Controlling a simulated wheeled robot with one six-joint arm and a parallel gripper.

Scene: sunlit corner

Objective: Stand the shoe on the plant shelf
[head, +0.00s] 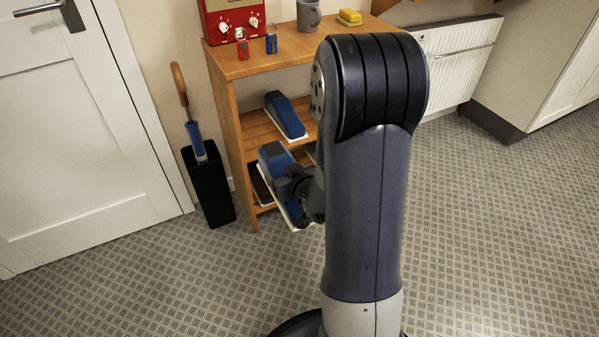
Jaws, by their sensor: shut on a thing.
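A blue shoe (272,157) with a pale sole is held tilted at the front of the wooden shelf unit (228,115). My gripper (291,181) is shut on this shoe from the right; my arm hides part of the gripper and the shoe's right side. A second blue shoe (285,113) with a white sole lies on the middle board of the unit. No plant shows on the part of the unit in view. My arm covers the unit's right side.
The unit's top bears a red appliance (237,20), two small red and blue items, a grey mug (308,15) and a yellow sponge (349,17). A black umbrella stand (208,188) with an umbrella is left of it. The patterned floor is clear in front and at right.

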